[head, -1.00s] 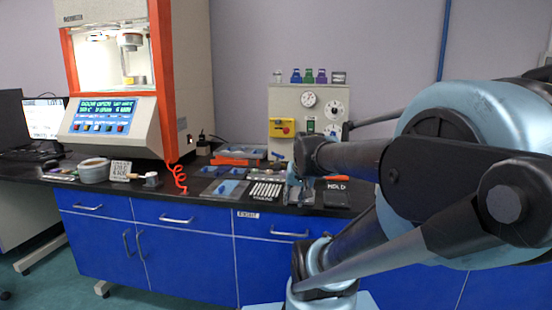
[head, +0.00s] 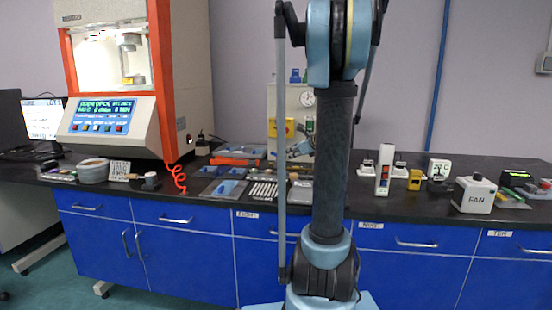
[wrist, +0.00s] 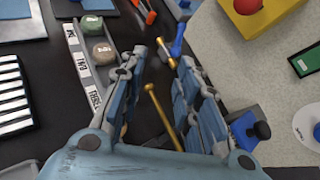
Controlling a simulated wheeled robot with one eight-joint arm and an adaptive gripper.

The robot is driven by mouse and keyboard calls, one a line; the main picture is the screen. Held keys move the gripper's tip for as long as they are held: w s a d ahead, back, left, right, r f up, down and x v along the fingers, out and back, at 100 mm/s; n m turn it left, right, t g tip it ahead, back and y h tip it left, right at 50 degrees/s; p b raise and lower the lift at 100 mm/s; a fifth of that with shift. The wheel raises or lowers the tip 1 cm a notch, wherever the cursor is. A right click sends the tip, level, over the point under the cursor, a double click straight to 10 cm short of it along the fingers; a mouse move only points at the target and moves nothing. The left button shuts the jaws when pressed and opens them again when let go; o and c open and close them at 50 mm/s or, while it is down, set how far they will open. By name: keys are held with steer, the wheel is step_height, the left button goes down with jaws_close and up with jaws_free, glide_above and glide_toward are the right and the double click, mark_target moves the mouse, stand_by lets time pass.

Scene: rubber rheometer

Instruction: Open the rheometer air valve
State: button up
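A small valve with a blue lever (wrist: 178,41) and a brass body (wrist: 165,52) lies at the top centre of the wrist view, beside the pale control panel. I take it to be the air valve. My gripper (wrist: 163,60) is open, its two jointed blue fingers on either side of the brass body. I cannot tell whether either finger touches it. A brass rod (wrist: 158,112) runs between the fingers towards the palm. In the head view my raised arm hides most of this area.
The pale control panel (wrist: 225,45) with a red button on yellow stands close on the right. A rack of labelled round samples (wrist: 103,54) lies left of the fingers. The rheometer (head: 110,115) stands left.

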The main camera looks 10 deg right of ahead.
mark_target(276, 154)
steer(key=w+a+f+m, duration=0.1)
steer(key=w+f, duration=0.1)
steer(key=w, duration=0.3)
steer(key=w+a+f+m, duration=0.1)
steer(key=w+a+f, duration=0.1)
steer(key=w, duration=0.4)
steer(key=w+a+f+m, duration=0.1)
steer(key=w+a+f, duration=0.1)
steer(key=w, duration=0.3)
steer(key=shift+w+f+t, duration=0.2)
steer(key=shift+w+t, duration=0.2)
jaws_close()
